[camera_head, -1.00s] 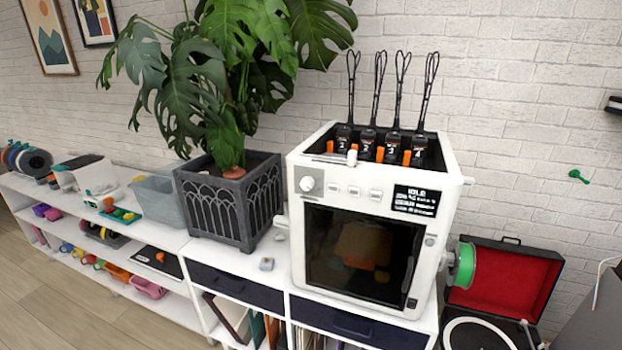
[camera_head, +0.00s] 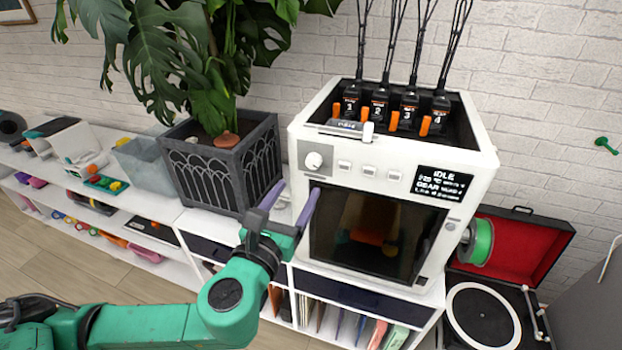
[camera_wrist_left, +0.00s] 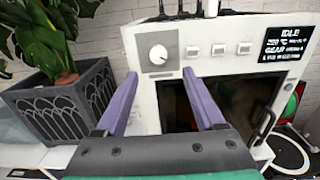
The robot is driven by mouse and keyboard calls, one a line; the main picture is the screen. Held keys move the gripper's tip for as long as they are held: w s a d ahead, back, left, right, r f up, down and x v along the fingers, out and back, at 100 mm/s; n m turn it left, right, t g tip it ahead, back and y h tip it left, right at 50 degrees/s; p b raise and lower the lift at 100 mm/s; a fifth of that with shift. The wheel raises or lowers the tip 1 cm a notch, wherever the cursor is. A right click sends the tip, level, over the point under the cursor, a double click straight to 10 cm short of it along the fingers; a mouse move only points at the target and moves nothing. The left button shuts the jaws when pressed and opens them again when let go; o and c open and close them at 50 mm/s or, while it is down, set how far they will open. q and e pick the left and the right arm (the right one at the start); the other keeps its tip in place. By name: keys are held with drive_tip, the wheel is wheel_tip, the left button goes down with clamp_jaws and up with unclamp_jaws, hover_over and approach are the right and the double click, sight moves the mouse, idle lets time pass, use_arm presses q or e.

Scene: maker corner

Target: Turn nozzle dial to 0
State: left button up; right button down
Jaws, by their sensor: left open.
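The nozzle dial (camera_head: 314,161) is a round white knob on a grey plate at the upper left of the white printer's (camera_head: 385,158) front. It also shows in the left wrist view (camera_wrist_left: 158,54), ahead of and above the fingertips. My left gripper (camera_head: 291,190) is open and empty, with two purple fingers. It is in front of the printer's left side, below the dial and apart from it. The dial's markings are too small to read. The screen (camera_head: 442,184) shows "IDLE". My right gripper is not in view.
A dark planter (camera_head: 225,165) with a large plant stands left of the printer. Three buttons (camera_head: 368,171) sit right of the dial. A green spool (camera_head: 481,242) and an open record player (camera_head: 490,318) are at the right.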

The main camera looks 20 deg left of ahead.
sight(312, 165)
use_arm(q)
drive_tip(key=w+b, duration=0.3)
drive_tip(key=w, duration=0.5)
drive_tip(key=shift+w+d, duration=0.15)
drive_tip(key=shift+w, duration=0.05)
drive_tip(key=shift+w+f, duration=0.15)
drive_tip(key=shift+w, duration=0.2)
clamp_jaws()
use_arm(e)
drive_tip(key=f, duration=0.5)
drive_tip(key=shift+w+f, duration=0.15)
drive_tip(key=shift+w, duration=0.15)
